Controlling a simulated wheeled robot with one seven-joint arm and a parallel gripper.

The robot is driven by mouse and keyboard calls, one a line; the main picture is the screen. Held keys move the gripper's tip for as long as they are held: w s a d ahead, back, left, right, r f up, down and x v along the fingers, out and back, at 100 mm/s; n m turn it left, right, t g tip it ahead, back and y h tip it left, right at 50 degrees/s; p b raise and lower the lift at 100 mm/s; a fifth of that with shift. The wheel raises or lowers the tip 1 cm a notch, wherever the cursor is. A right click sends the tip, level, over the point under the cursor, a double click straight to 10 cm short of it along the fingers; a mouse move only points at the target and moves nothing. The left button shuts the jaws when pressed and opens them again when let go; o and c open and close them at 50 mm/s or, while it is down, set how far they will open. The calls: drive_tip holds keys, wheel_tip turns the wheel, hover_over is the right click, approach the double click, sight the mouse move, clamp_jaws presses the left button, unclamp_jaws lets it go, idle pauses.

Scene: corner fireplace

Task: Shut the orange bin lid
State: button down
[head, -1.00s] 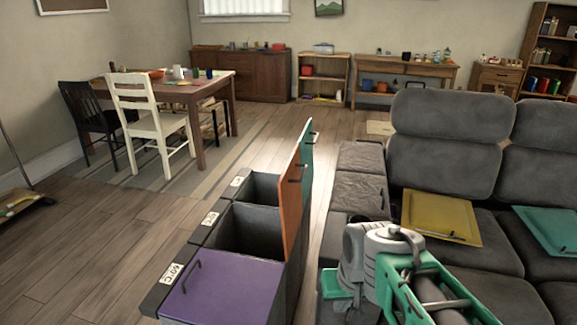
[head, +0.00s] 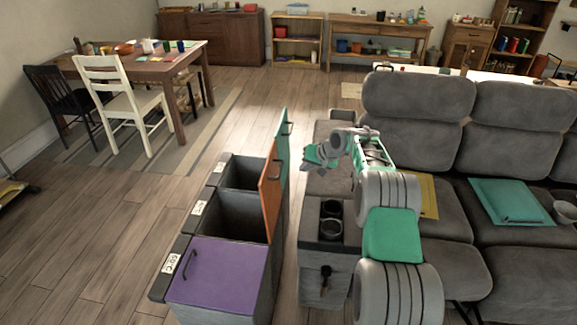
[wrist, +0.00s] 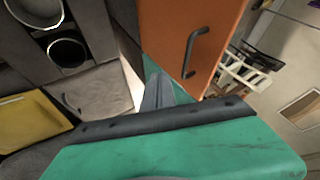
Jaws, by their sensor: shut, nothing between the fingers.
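The orange lid (head: 269,190) stands upright, open, on the right side of the middle bin (head: 229,218). In the wrist view the orange lid (wrist: 180,30) fills the upper middle, with its dark bar handle facing the camera. My gripper (head: 311,160) is shut and empty, to the right of the raised lids and apart from them in the head view. Its grey fingers (wrist: 160,88) point toward the lid's lower edge in the wrist view. I cannot tell whether they touch it.
The teal lid (head: 283,145) also stands open behind the orange one. The purple lid (head: 217,270) in front is shut. A grey sofa (head: 415,120) with a cupholder console (head: 330,235) stands close on the right. Floor is clear left of the bins.

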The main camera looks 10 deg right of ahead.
drive_tip(key=w+a+f+p, duration=0.2)
drive_tip(key=w+a+f, duration=0.1)
drive_tip(key=w+a, duration=0.1)
drive_tip(key=shift+a+f, duration=0.3)
drive_tip(key=shift+a, duration=0.5)
drive_tip(key=shift+w, duration=0.1)
